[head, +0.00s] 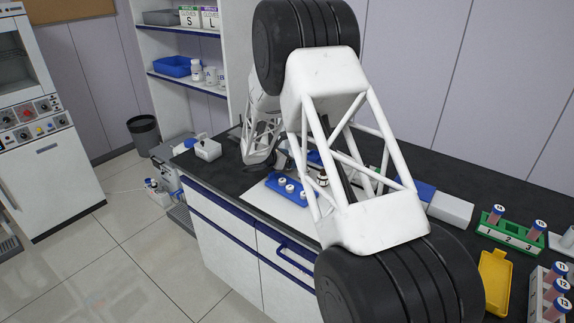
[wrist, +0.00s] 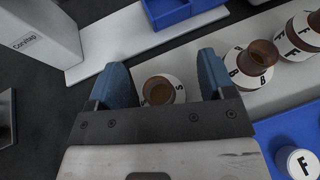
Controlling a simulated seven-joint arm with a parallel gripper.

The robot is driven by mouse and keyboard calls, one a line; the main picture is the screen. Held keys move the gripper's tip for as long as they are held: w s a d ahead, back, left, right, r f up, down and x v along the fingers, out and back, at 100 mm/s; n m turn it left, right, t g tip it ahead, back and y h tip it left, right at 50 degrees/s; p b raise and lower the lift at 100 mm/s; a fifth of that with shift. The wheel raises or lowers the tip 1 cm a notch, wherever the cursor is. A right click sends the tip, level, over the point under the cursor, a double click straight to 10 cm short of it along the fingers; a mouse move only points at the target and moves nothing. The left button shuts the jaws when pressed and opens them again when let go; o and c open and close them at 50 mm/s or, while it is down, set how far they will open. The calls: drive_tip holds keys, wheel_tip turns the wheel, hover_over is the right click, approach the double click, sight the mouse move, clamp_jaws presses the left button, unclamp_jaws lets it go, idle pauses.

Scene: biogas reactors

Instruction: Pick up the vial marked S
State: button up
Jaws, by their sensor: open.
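The vial marked S (wrist: 160,91) shows in the wrist view as a brown, round-mouthed vial on a white disc with a letter S at its right side. My gripper (wrist: 162,72) is open, with one blue finger to the left of this vial and one to the right. A gap shows on both sides, and nothing is held. The dark front of the gripper hides the near edge of the vial's disc. In the head view my arm covers most of this spot, and I cannot make out the S there.
Brown vials marked B (wrist: 254,62) and F (wrist: 302,34) stand close to the right finger. A blue rack (wrist: 268,132) holds a white-capped F vial (wrist: 299,162). In the head view, a green rack (head: 511,240) stands right.

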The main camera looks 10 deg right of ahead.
drive_tip(key=shift+d, duration=0.1)
idle(0.5)
drive_tip(key=c, duration=1)
drive_tip(key=shift+r, duration=0.2)
drive_tip(key=shift+r, duration=0.9)
drive_tip(key=shift+s+r, duration=0.35)
drive_tip(key=shift+r, duration=0.35)
drive_tip(key=s, duration=0.5)
drive_tip(key=s+r, duration=0.1)
drive_tip(key=s, duration=0.9)
drive_tip(key=shift+s+d+r, duration=0.1)
drive_tip(key=shift+d+r, duration=0.1)
drive_tip(key=shift+d, duration=0.1)
